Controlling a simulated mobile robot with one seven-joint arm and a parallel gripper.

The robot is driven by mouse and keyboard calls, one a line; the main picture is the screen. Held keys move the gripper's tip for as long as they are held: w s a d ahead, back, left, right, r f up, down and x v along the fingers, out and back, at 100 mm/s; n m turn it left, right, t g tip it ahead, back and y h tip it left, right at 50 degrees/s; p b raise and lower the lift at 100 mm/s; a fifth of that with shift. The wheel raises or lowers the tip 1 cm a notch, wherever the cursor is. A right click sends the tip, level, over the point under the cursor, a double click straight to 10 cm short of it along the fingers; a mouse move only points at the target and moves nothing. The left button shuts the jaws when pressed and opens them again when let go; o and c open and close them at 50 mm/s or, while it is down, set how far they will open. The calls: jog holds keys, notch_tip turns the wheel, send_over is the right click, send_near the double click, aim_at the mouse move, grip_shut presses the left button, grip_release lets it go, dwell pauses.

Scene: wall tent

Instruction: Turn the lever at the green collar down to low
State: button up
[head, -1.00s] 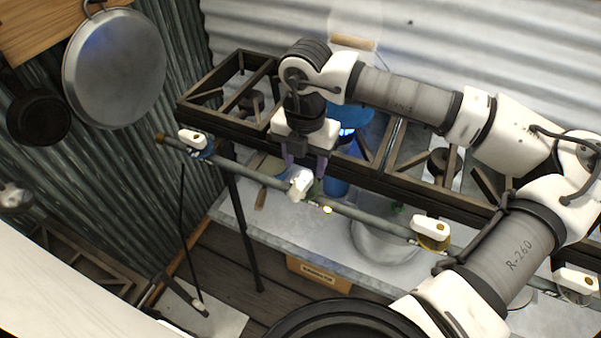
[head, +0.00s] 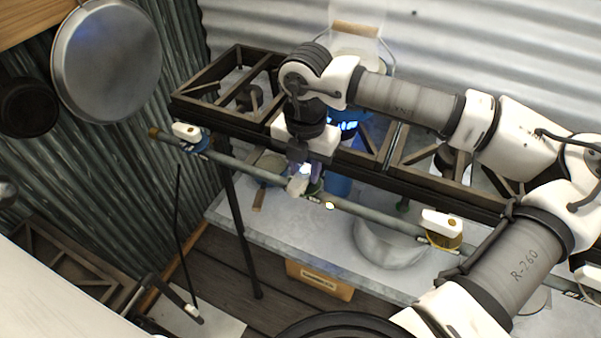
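The pipe (head: 240,166) runs slantwise across the view and carries several white levers on coloured collars. The green collar (head: 315,188) shows only in part beneath my gripper. Its white lever (head: 297,187) sticks out toward the camera, at and just below my fingertips. My gripper (head: 303,173) points down over this lever, its two fingers apart with a bright patch between them. I cannot tell whether the fingers press on the lever. The lever's far part is hidden by the fingers.
A white lever on a blue collar (head: 190,139) sits to the left, and one on a yellow collar (head: 445,238) to the right. A dark metal frame (head: 370,171) runs behind the pipe. A metal bowl (head: 388,247) stands on the counter below.

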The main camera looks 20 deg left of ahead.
jog(key=shift+c, duration=0.8)
jog(key=shift+f+m+b, duration=0.3)
jog(key=shift+m+b, duration=0.6)
jog(key=shift+b, duration=0.15)
jog(key=shift+r+m+b, duration=0.15)
jog(key=shift+m+b, duration=0.45)
jog(key=shift+m, duration=0.3)
jog(key=shift+r, duration=0.15)
jog(key=shift+m, duration=0.3)
